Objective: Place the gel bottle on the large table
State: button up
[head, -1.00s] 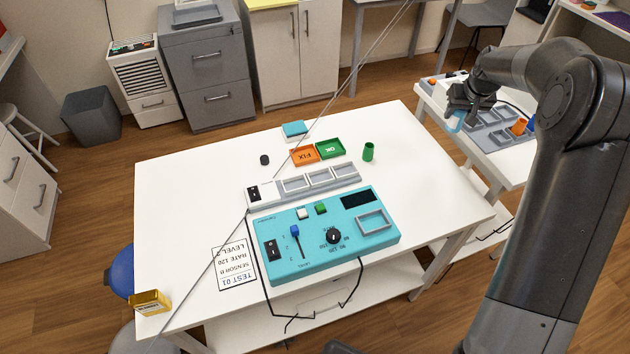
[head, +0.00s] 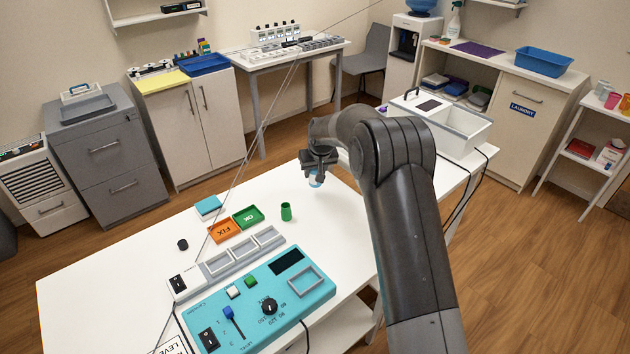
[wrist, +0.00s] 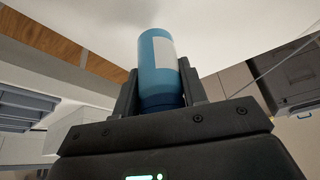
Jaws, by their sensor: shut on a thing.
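My gripper (head: 318,166) is over the far right part of the large white table (head: 110,282) in the head view. It is shut on the blue gel bottle (wrist: 159,60), which stands between the two fingers in the wrist view and has a pale label. In the head view only a small blue part of the bottle (head: 315,181) shows below the fingers. I cannot tell whether the bottle touches the tabletop.
Green and orange trays (head: 222,231), a grey slotted strip (head: 218,264) and a teal control panel (head: 262,300) lie on the table. The tabletop around the gripper looks clear.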

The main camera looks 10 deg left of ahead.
jog(key=shift+f, duration=1.95)
jog(key=shift+f, duration=0.15)
jog(key=o, duration=1.1)
